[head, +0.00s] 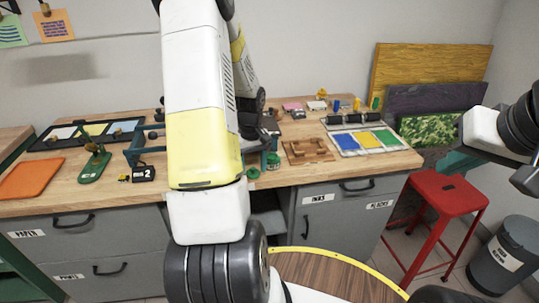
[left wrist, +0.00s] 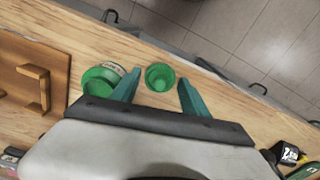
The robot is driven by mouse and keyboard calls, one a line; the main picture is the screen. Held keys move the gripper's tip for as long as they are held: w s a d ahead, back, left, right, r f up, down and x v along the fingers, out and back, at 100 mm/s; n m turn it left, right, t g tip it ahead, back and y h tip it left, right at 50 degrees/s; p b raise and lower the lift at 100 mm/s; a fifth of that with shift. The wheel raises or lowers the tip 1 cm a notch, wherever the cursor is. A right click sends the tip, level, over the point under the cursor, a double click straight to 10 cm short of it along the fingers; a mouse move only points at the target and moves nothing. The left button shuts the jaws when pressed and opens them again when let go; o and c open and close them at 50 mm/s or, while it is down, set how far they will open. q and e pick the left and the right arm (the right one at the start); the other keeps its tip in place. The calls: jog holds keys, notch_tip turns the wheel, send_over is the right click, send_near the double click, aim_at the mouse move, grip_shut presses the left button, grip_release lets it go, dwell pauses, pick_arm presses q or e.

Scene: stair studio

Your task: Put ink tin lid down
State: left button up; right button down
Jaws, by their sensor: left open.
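The green lid (left wrist: 160,77) lies on the wooden worktop near its front edge, between my left gripper's fingertips in the left wrist view. It also shows in the head view (head: 252,173). My left gripper (left wrist: 160,73) is open, with a gap between the lid and each teal finger. The green ink tin (left wrist: 102,77), with a pale label, stands just left of the left finger; it shows in the head view (head: 270,161) to the right of the lid. In the head view my left arm hides part of the worktop. My right gripper (head: 462,159) is at the right, away from the worktop; its opening is unclear.
A wooden stepped block (head: 307,150) and a tray of coloured pads (head: 366,140) lie right of the tin. A black box marked 2 (head: 143,173) and a green stand (head: 94,163) are at left. A red stool (head: 447,193) stands at the right.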

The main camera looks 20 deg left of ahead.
aim_at(253, 168)
pick_arm(q)
notch_tip(253, 168, up, 12)
jog(key=s+d+r+m+t, duration=0.2)
jog(key=s+d+r, duration=0.1)
jog(key=d+r, duration=0.25)
jog(key=s+d+r+m+t, duration=0.1)
jog(key=s+d+r+m, duration=0.1)
jog(key=s+d+r, duration=0.3)
jog(key=s+d+r+m+t+h, duration=0.2)
jog(key=s+d+r+m, duration=0.3)
jog(key=s, duration=0.4)
jog(key=shift+s+d+r+t, duration=0.25)
jog(key=shift+s+d+t, duration=0.15)
jog(key=shift+d+t, duration=0.25)
